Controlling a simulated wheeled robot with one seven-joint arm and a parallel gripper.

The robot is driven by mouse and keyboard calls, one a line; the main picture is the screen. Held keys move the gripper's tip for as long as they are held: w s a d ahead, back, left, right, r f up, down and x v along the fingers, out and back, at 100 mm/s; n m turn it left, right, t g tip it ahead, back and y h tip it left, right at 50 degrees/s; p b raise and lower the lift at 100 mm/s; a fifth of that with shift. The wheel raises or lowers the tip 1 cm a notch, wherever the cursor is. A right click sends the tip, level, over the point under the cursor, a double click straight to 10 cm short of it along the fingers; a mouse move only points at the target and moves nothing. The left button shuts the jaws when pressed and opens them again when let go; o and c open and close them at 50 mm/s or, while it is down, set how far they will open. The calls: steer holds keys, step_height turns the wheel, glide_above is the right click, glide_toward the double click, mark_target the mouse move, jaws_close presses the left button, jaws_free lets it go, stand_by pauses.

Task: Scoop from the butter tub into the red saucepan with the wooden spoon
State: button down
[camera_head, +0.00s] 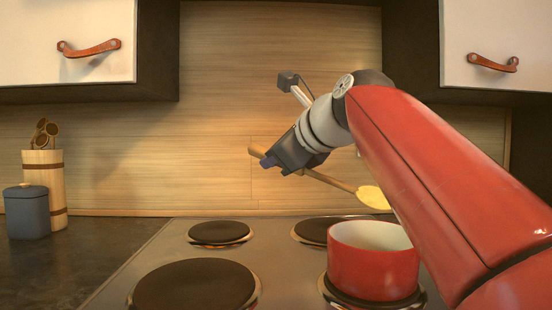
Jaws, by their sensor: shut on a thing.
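My gripper (285,159) is shut on the handle of the wooden spoon (325,179), in mid-air above the stove. The spoon slants down to the right. Its bowl end (373,197) looks pale yellow and is above the red saucepan (372,262), apart from its rim in the picture. The saucepan stands on the front right burner, and its pale inside shows only in part. I see no tub that is clearly the butter tub; a blue-grey lidded pot (27,213) stands on the left counter.
A wooden holder (44,185) with several spoons stands behind the blue-grey pot. The back left burner (220,233), front left burner (195,287) and back right burner (318,230) are bare. White cupboards (60,25) with leather pulls hang above. My red arm covers the right side.

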steer(key=shift+s, duration=0.1)
stand_by(0.3)
steer(key=shift+a+f+t+b, duration=0.1)
steer(key=shift+f+t+b, duration=0.15)
steer(key=shift+t+b, duration=0.25)
steer(key=shift+n+t+h+b, duration=0.4)
steer(key=shift+t+h+b, duration=0.1)
steer(key=shift+h+b, duration=0.15)
steer(key=shift+r, duration=0.25)
